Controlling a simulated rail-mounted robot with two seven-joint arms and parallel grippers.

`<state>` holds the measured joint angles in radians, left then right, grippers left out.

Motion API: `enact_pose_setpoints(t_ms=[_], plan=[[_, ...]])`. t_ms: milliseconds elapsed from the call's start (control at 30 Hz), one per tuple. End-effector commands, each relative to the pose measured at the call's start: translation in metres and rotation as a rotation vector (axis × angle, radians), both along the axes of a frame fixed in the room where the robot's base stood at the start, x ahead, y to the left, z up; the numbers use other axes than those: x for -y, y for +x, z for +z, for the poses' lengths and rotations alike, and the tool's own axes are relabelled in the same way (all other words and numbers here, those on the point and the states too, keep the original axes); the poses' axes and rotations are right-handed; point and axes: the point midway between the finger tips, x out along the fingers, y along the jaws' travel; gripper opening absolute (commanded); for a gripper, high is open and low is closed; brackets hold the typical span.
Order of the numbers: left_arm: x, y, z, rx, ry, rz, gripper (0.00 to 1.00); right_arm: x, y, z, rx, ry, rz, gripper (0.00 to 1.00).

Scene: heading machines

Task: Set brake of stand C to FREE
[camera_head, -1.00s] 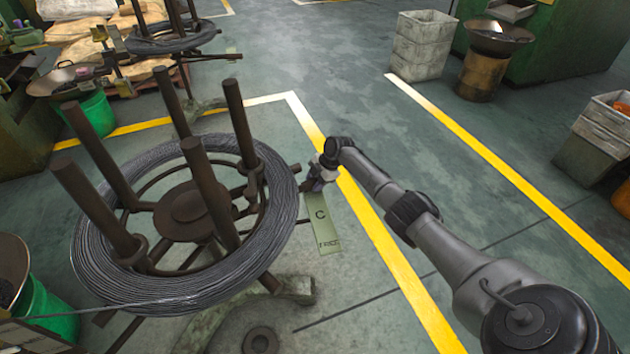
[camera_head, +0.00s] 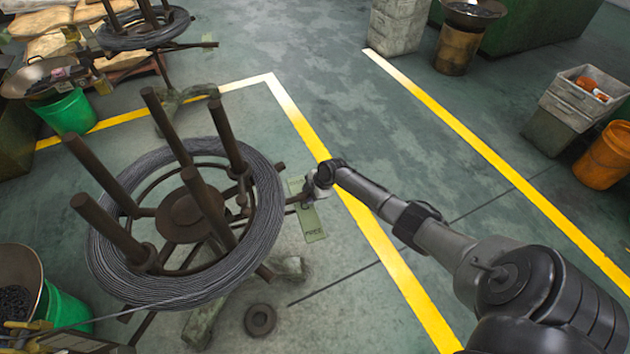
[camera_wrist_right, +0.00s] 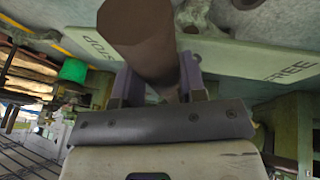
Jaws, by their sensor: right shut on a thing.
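Stand C carries a wide coil of grey wire (camera_head: 262,220) around several upright brown posts. In the right wrist view the plate (camera_wrist_right: 240,58) shows STOP at left and FREE at right. My right gripper (camera_head: 307,192) is over the far part of the plate, shut on the brown brake lever (camera_wrist_right: 140,35). The letter C is hidden. My left gripper is not in view.
A second stand with wire (camera_head: 145,35) is at the upper left. Green buckets (camera_head: 68,112) stand at left.

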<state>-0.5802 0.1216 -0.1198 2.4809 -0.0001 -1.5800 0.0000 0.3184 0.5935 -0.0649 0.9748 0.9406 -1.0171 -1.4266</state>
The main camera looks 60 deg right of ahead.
Motion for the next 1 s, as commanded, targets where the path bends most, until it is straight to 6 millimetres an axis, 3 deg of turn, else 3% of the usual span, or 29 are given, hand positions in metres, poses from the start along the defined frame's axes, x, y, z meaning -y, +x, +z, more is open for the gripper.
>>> enact_pose_setpoints(t_ms=[333, 367, 467, 767, 1000], plan=[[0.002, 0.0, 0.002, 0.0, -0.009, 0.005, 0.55, -0.003, 0.0, 0.0, 0.002, 0.002, -0.003, 0.0], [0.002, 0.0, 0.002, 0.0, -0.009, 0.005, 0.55, -0.003, 0.0, 0.0, 0.002, 0.002, -0.003, 0.39], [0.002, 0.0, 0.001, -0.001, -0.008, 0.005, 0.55, -0.003, 0.0, 0.0, 0.002, 0.002, -0.002, 0.48], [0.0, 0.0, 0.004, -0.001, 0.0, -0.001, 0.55, -0.002, -0.001, 0.004, 0.002, 0.0, -0.001, 0.48], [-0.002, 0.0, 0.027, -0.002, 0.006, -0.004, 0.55, 0.005, -0.015, 0.038, 0.003, -0.002, 0.0, 0.48]])
